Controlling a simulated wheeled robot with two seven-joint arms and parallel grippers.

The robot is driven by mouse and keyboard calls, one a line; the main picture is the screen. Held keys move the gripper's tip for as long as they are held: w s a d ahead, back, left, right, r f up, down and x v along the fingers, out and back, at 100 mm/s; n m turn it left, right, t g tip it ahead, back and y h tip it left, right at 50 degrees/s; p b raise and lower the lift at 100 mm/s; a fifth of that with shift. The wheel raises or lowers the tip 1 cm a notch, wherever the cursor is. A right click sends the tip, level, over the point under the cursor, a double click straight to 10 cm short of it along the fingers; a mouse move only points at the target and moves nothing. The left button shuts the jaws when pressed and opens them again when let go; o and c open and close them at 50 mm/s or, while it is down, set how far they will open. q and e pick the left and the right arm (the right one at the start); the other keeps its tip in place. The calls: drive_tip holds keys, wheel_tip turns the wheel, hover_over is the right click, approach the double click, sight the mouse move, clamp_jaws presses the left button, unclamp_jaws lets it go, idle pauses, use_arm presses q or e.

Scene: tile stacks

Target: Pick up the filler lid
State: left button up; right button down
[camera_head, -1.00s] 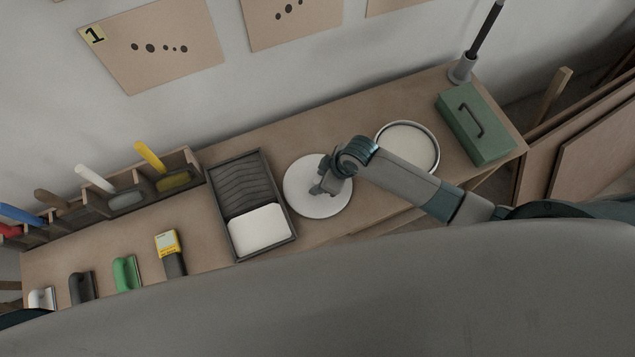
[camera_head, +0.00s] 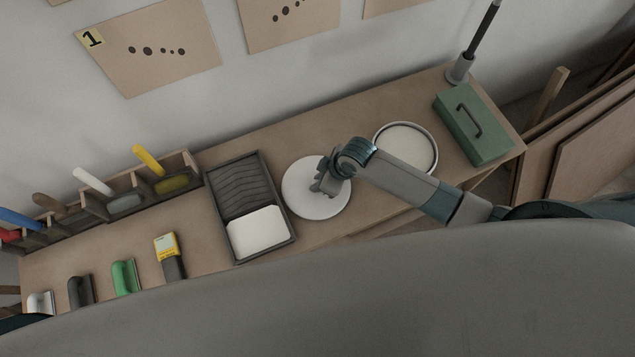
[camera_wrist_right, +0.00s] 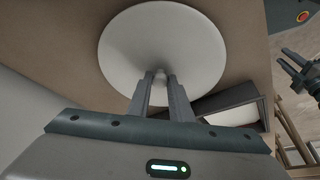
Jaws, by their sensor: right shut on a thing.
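The filler lid is a white round disc (camera_head: 312,205) with a small knob in its middle. It is over the workbench between the dark tray and a round white tub. My right gripper (camera_head: 326,183) is at the middle of the lid. In the right wrist view, its two fingers (camera_wrist_right: 161,82) are shut on the knob of the lid (camera_wrist_right: 185,45). I cannot tell whether the lid touches the bench. My left gripper (camera_wrist_right: 290,60) shows small at the right edge of the right wrist view, with its fingers apart and nothing seen between them.
The round open tub (camera_head: 435,150) is right of the lid. The ridged dark tray (camera_head: 238,180) with white contents is close on its left. A green box (camera_head: 474,125) stands at the right end of the workbench (camera_head: 300,140). Tools and a rack are on the left.

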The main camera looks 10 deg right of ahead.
drive_tip(key=shift+r, duration=0.1)
drive_tip(key=shift+r+b, duration=0.45)
drive_tip(key=shift+r, duration=0.4)
drive_tip(key=shift+w+d+r+b, duration=0.15)
drive_tip(key=shift+r+b, duration=0.15)
drive_tip(key=shift+r, duration=0.3)
drive_tip(key=shift+w+d+r+b, duration=0.15)
drive_tip(key=shift+r+b, duration=0.15)
drive_tip(key=shift+r, duration=0.25)
drive_tip(key=w+d+r+b, duration=0.4)
drive_tip(key=w+d+r, duration=0.2)
drive_tip(key=d, duration=0.2)
drive_tip(key=shift+w+d+r, duration=0.2)
drive_tip(key=shift+d+r, duration=0.15)
drive_tip(key=shift+r, duration=0.05)
drive_tip(key=shift+w+r, duration=0.1)
